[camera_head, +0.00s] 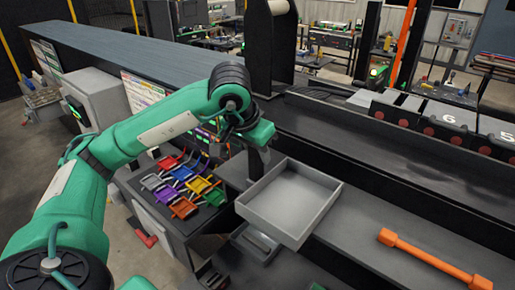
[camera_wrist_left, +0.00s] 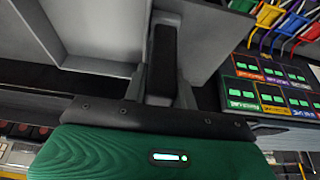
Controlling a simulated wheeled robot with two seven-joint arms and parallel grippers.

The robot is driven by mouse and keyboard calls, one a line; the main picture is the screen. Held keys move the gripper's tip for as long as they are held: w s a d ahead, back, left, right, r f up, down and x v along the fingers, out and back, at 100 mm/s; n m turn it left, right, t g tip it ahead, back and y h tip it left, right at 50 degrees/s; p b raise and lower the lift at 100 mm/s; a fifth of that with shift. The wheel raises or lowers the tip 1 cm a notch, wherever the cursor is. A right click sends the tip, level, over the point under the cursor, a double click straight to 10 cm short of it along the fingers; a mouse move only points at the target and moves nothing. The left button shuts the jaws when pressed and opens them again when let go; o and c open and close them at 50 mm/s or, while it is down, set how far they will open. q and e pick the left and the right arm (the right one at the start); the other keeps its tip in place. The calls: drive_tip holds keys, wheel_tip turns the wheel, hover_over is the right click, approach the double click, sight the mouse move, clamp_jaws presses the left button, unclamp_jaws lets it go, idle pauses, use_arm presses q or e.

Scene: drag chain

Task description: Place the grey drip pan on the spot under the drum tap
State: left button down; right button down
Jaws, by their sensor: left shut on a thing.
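The grey drip pan (camera_head: 290,202) is a shallow, empty square tray in the head view, held tilted above the dark bench. My left gripper (camera_head: 258,164) is shut on the pan's far left wall. In the left wrist view the gripper finger (camera_wrist_left: 163,58) lies against the pan wall, and the pan (camera_wrist_left: 98,66) fills the upper left. I cannot make out the drum tap or the spot under it in either view. My right gripper is not in view.
Several coloured-handled tools (camera_head: 183,186) lie on a dark cabinet left of the pan. An orange bar with thick ends (camera_head: 430,260) lies on the bench at right. Numbered black bins (camera_head: 440,130) line the back right. The bench between pan and orange bar is clear.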

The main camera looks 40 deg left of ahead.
use_arm(q)
drive_tip(key=shift+f+b, duration=0.15)
drive_tip(key=shift+b, duration=0.15)
drive_tip(key=c, duration=1.1)
unclamp_jaws()
